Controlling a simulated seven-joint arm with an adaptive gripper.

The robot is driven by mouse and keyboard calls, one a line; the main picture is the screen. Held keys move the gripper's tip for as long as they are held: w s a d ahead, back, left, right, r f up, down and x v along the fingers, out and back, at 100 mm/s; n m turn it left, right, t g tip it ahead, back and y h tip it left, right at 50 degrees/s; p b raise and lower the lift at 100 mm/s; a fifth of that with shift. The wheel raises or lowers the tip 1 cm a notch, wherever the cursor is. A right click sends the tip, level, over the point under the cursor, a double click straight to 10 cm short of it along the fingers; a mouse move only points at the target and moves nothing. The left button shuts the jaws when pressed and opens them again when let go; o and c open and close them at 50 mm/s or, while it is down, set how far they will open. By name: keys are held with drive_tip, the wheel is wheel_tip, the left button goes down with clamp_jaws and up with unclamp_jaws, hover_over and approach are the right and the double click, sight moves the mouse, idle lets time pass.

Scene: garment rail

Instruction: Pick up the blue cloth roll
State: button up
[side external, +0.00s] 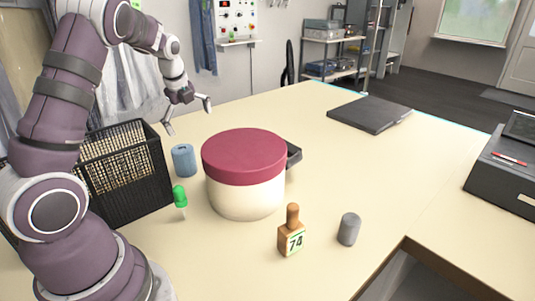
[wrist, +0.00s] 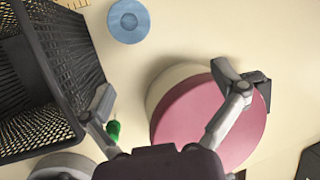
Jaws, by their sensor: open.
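The blue cloth roll (side external: 184,161) stands upright on the table between the black basket and the large round box. In the wrist view the blue cloth roll (wrist: 129,21) shows from above near the top edge, with a small hole at its centre. My gripper (side external: 188,117) is open and empty, in the air above the roll and apart from it. In the wrist view my gripper (wrist: 166,82) has its fingers spread wide, and the roll lies beyond the fingertips.
A black mesh basket (side external: 146,186) stands left of the roll. A round box with a dark red lid (side external: 244,149) stands right of it. A green-topped item (side external: 180,194) is in front. A wooden stamp (side external: 292,238) and a grey cylinder (side external: 348,229) stand nearer. The table's middle right is clear.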

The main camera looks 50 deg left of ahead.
sight(184, 159)
drive_tip(key=a+f+m, duration=0.1)
drive_tip(key=s+a+f+m, duration=0.1)
drive_tip(key=a+m, duration=0.1)
drive_tip(key=a+f+m+g+y, duration=0.1)
drive_tip(key=a, duration=0.1)
drive_tip(key=shift+s+f+m, duration=0.2)
drive_tip(key=shift+f+m, duration=0.05)
drive_tip(key=shift+m, duration=0.05)
drive_tip(key=f, duration=0.6)
drive_tip(key=a+f, duration=0.1)
drive_tip(key=f, duration=0.2)
drive_tip(key=shift+w+f, duration=0.2)
drive_tip(key=shift+f, duration=0.05)
drive_tip(key=c, duration=1.3)
